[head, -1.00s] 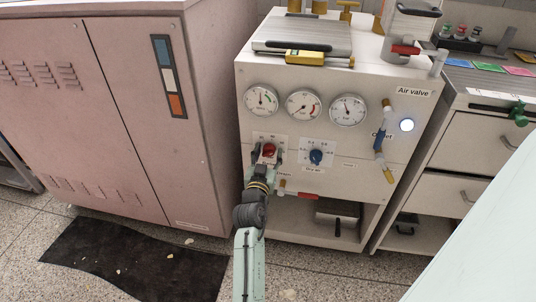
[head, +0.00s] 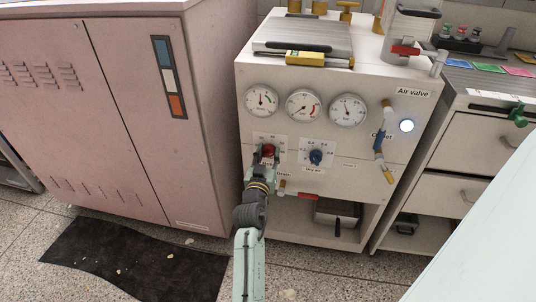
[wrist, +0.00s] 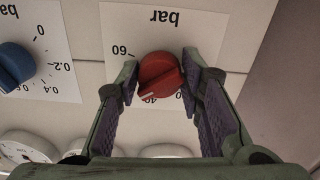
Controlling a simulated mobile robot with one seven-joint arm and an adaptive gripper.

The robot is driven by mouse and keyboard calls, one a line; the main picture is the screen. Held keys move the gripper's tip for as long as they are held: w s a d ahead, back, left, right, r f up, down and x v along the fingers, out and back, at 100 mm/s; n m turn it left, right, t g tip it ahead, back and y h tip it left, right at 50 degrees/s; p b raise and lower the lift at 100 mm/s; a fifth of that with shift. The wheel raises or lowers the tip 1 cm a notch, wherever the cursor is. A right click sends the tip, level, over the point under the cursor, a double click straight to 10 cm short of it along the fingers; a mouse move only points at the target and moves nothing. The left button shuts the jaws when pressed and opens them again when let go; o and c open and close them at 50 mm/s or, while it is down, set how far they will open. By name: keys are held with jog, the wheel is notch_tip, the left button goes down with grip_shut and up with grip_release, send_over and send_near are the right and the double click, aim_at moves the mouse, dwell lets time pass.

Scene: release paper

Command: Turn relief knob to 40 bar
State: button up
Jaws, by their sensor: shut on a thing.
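The red relief knob (wrist: 161,74) sits on a white scale plate marked "bar" (wrist: 200,30). It also shows on the panel front in the head view (head: 268,150), partly covered by my gripper. My gripper (wrist: 160,84) has one finger on each side of the knob and is shut on it; the gripper also shows in the head view (head: 267,158). In the wrist view the scale appears upside down, with 60 at the left and a partly hidden 40 below the knob. The knob's white mark points down-left, close to the 40.
A blue knob (head: 316,156) on its own scale is right of the red one. Round gauges (head: 303,104) are above. A drain lever with a red handle (head: 307,196) is below right. A pink cabinet (head: 140,110) stands close at left.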

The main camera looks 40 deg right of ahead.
jog(key=n+p, duration=0.1)
jog(key=n, duration=0.4)
jog(key=shift+r+p, duration=0.1)
jog(key=shift+p, duration=0.3)
jog(key=shift+s+n+p, duration=0.1)
jog(key=shift+n+p, duration=0.7)
jog(key=shift+n, duration=1.1)
jog(key=shift+d, duration=0.1)
jog(key=o, duration=1.2)
jog(key=shift+c, duration=0.2)
jog(key=v, duration=1.2)
